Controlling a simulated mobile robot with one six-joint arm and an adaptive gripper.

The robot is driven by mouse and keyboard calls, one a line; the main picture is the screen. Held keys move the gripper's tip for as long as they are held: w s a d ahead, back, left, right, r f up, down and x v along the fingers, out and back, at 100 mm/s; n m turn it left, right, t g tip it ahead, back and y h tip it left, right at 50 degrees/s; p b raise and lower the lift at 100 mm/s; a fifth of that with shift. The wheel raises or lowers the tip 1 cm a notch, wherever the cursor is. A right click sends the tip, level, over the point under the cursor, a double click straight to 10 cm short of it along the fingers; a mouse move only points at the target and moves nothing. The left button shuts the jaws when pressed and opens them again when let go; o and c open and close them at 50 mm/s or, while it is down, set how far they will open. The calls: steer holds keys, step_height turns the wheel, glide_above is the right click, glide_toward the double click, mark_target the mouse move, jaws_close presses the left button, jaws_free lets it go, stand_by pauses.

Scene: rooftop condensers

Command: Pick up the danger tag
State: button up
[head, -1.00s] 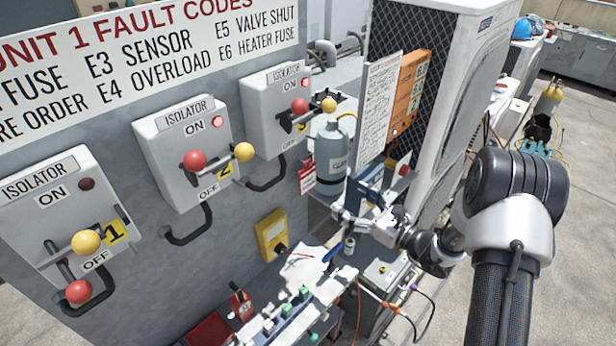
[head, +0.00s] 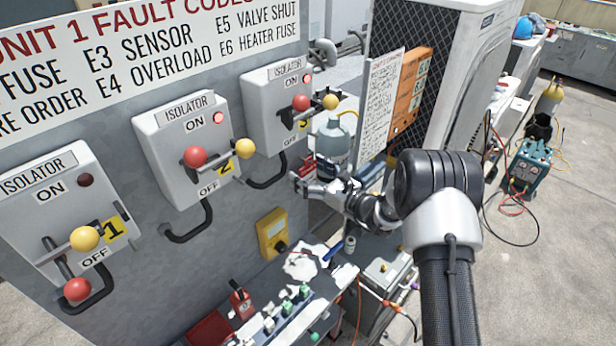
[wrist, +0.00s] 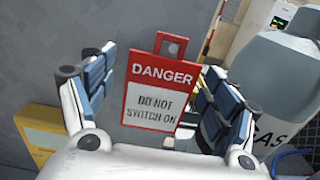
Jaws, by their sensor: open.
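The danger tag (wrist: 153,100) is a red and white card reading "DANGER DO NOT SWITCH ON", with a slotted red tab on top. In the wrist view it hangs upright against the grey panel, near the panel's right edge. My gripper (wrist: 157,78) is open, with one blue-padded finger on each side of the tag. The tag appears between the fingers, and I cannot tell whether they touch it. In the head view my gripper (head: 302,180) is at the panel's right edge below isolator 3 and hides most of the tag.
Isolator 3 (head: 272,108) with its ball-ended handle is just above my gripper. A grey gas cylinder (wrist: 275,85) stands close on the right. A yellow box (head: 271,234) sits on the panel below. A cluttered bench (head: 325,290) is underneath.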

steer(key=shift+w+a, duration=0.2)
steer(key=shift+c, duration=0.4)
steer(key=c, duration=0.9)
